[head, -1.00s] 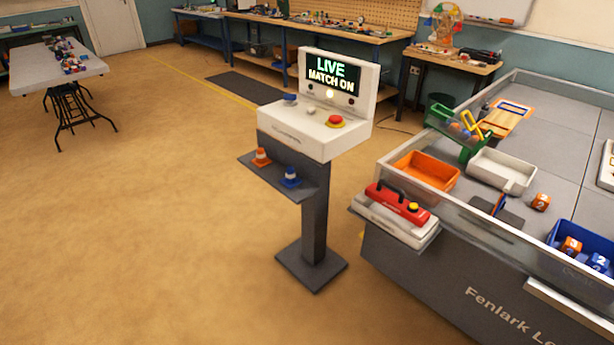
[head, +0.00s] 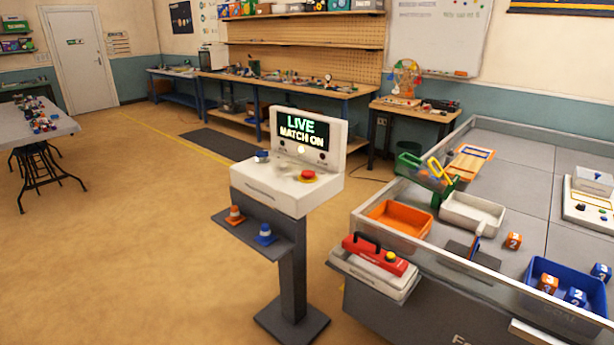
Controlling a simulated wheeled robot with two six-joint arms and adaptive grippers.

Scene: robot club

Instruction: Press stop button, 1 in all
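The console stands on a dark post (head: 293,275). Neither of my grippers shows in the head view, and nothing touches the buttons.
Open floor (head: 130,250) lies left of the console.

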